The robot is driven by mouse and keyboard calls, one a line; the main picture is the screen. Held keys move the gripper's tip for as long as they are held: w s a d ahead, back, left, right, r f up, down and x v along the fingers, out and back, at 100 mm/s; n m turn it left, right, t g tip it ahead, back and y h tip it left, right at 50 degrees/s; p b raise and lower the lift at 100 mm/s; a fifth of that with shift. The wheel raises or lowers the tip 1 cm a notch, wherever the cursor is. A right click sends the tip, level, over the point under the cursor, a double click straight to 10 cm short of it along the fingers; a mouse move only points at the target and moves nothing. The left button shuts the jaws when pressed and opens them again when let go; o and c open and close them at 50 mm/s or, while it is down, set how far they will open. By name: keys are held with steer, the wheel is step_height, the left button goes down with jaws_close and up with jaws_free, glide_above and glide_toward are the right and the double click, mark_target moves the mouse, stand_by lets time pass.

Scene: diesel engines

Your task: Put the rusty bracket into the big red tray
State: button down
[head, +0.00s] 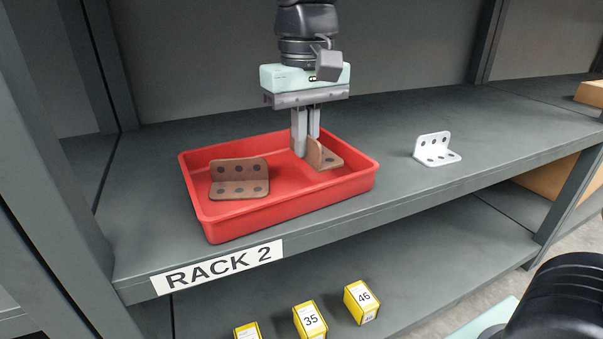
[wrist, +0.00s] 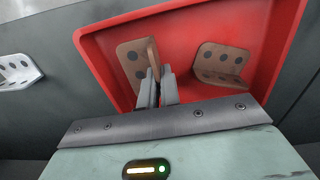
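Two rusty brown L-shaped brackets with dark holes are within the big red tray (head: 222,226). One rusty bracket (head: 240,180) rests in the left part of the tray, clear of my gripper; it is on the right in the wrist view (wrist: 222,62). The other rusty bracket (head: 326,158) is in the right part, at my fingertips. My gripper (head: 306,152) points down into the tray. In the wrist view, its fingers (wrist: 158,80) stand close together with that bracket's upright plate (wrist: 131,62) between them. Whether this bracket touches the tray floor is hard to tell.
A white bracket (head: 436,150) stands on the grey shelf to the right of the tray, with free shelf around it. A "RACK 2" label (head: 218,268) is on the shelf's front edge. Several yellow boxes (head: 310,318) sit on the lower shelf. Rack posts stand at both sides.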

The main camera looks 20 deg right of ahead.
mark_target(305, 161)
step_height(305, 161, down, 4)
steer(key=shift+f+b, duration=0.1)
steer(key=shift+b, duration=1.05)
steer(key=c, duration=1.6)
jaws_free()
step_height(305, 161, up, 8)
steer(key=p, duration=0.5)
steer(key=shift+f, duration=0.1)
